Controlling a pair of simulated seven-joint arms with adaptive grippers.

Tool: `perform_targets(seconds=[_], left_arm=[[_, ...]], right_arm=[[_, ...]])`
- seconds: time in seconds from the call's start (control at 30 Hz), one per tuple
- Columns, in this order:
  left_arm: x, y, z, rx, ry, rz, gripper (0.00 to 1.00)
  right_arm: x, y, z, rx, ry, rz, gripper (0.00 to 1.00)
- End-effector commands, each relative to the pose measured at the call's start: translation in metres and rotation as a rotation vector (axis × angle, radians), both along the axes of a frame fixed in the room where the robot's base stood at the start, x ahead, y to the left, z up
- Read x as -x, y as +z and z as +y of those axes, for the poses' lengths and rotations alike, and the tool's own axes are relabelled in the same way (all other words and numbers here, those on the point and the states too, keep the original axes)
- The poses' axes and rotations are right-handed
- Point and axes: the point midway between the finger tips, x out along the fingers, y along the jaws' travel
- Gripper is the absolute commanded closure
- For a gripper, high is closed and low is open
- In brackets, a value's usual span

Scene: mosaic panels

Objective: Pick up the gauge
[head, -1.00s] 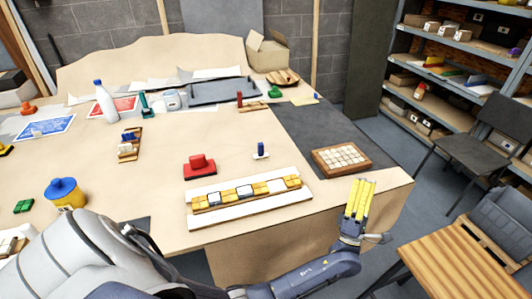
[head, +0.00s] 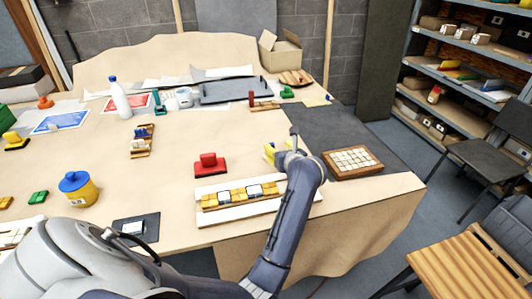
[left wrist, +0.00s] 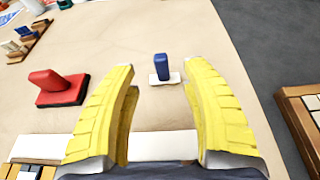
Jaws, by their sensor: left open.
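The gauge appears to be a small upright blue handle on a flat white base; it stands on the tabletop in the left wrist view (left wrist: 163,70). In the head view it is hidden behind my left gripper (head: 272,152). In the left wrist view my left gripper (left wrist: 158,78) has its two yellow fingers spread wide and empty. The gauge shows in the gap between the fingertips, with clear space on both sides, and neither finger appears to touch it. My right gripper is not in view.
A red stamp-like block (head: 210,165) stands to the left, behind a white strip with yellow and white tiles (head: 232,198). A wooden tray of pale tiles (head: 353,162) lies to the right on a dark mat (head: 335,130). Bare tabletop lies beyond the gauge.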

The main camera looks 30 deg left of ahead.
Motion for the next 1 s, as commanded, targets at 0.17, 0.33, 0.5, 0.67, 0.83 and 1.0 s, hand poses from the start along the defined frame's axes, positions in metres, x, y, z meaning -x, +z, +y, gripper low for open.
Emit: perform_targets(seconds=[0.17,0.33,0.5,0.67,0.83,1.0], left_arm=[[-0.003,-0.004,0.003,0.057,-0.022,-0.007,0.53],[-0.011,-0.009,0.013,0.064,-0.024,-0.008,0.53],[-0.020,-0.014,0.022,0.063,-0.024,-0.009,0.53],[-0.031,-0.022,0.035,0.062,-0.023,-0.007,0.53],[-0.042,-0.028,0.048,0.062,-0.024,-0.008,0.53],[-0.047,-0.031,0.053,0.063,-0.025,-0.009,0.53]], right_arm=[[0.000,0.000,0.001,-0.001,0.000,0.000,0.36],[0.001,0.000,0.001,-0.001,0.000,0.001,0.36],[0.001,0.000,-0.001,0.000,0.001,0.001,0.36],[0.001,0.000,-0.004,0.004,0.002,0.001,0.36],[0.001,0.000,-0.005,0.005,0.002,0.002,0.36],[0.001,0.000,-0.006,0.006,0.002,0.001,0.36]])
